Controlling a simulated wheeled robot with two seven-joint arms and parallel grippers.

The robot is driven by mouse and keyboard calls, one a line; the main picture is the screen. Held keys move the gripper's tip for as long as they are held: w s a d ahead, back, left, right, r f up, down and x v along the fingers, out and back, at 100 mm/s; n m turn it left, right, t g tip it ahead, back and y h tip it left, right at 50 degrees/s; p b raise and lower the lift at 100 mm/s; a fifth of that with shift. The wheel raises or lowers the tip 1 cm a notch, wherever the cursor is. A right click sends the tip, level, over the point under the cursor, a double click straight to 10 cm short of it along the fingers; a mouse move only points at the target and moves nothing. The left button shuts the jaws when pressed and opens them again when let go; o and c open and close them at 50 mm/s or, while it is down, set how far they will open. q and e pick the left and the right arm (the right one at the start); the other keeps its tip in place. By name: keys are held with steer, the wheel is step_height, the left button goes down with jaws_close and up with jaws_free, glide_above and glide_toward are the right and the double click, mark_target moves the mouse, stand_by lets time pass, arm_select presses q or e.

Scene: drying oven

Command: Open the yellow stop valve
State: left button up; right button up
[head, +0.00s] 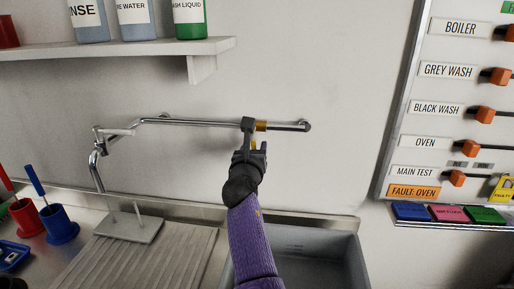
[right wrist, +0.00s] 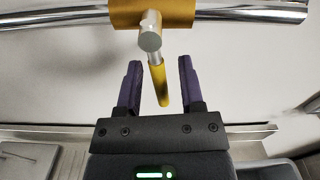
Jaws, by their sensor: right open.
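The yellow stop valve sits on a horizontal chrome pipe along the wall; its brass-yellow body (head: 261,126) shows just right of my right gripper in the head view. In the right wrist view the valve body (right wrist: 152,13) is at the top, with a grey round stem end below it. Its yellow lever (right wrist: 159,84) points down toward me, between the two purple fingers of my right gripper (right wrist: 160,82). The fingers are open, with a gap on each side of the lever. In the head view my right gripper (head: 252,150) partly hides the valve. My left gripper is not in view.
The chrome pipe (head: 200,122) runs from a tap (head: 97,160) at the left to a wall flange. A grey basin (head: 300,250) lies below. A shelf with bottles (head: 110,48) is above left. A labelled switch panel (head: 440,125) is at the right. Cups (head: 60,225) stand at the left.

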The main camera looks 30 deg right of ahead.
jaws_close()
stand_by(1.4)
